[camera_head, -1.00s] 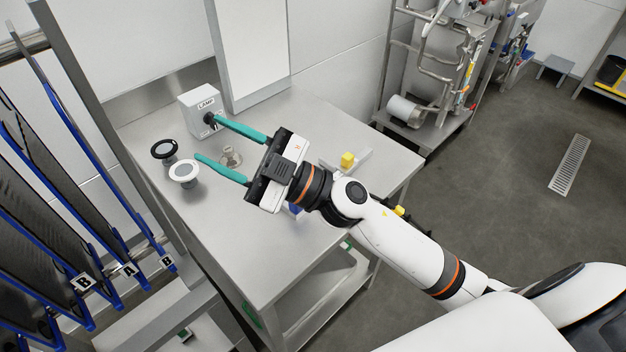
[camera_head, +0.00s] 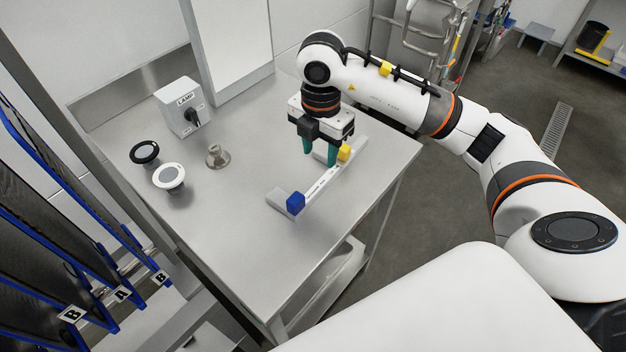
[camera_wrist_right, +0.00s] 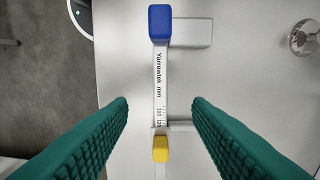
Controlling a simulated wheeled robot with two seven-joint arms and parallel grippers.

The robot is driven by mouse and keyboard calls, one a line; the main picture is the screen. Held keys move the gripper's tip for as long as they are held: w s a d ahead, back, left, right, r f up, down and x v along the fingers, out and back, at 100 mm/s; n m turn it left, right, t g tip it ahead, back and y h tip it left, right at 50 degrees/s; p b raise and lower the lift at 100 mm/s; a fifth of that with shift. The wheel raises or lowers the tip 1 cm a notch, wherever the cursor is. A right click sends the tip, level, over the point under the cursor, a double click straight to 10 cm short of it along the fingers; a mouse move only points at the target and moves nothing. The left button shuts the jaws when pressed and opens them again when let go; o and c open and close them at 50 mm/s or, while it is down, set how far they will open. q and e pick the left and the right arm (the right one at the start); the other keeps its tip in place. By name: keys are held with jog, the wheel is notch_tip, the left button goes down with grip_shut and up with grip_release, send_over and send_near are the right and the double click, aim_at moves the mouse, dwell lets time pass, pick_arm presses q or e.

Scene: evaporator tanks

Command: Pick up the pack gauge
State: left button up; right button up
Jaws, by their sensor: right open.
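The pack gauge (camera_head: 318,186) is a slim light bar with printed lettering, lying on the steel table. My right gripper (camera_head: 319,158) points down over the gauge near the yellow end, open and empty. In the right wrist view, the gauge (camera_wrist_right: 160,88) runs lengthwise between the two green fingers (camera_wrist_right: 159,106), apart from both. The blue block (camera_wrist_right: 160,22) is at the top and the yellow block (camera_wrist_right: 161,150) at the bottom. My left gripper is out of view.
The steel table (camera_head: 225,220) also bears a LAMP switch box (camera_head: 180,108), a black round piece (camera_head: 145,153), a white round piece (camera_head: 169,177) and a small metal fitting (camera_head: 217,157). Plates with blue edges (camera_head: 60,230) stand at left. The table's near part is clear.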

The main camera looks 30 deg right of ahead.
send_over(318, 185)
notch_tip(318, 185, down, 5)
jog(key=shift+s+f+p, duration=0.1)
jog(key=shift+p, duration=0.2)
jog(key=shift+f+p, duration=0.7)
jog(key=shift+f, duration=1.95)
grip_shut()
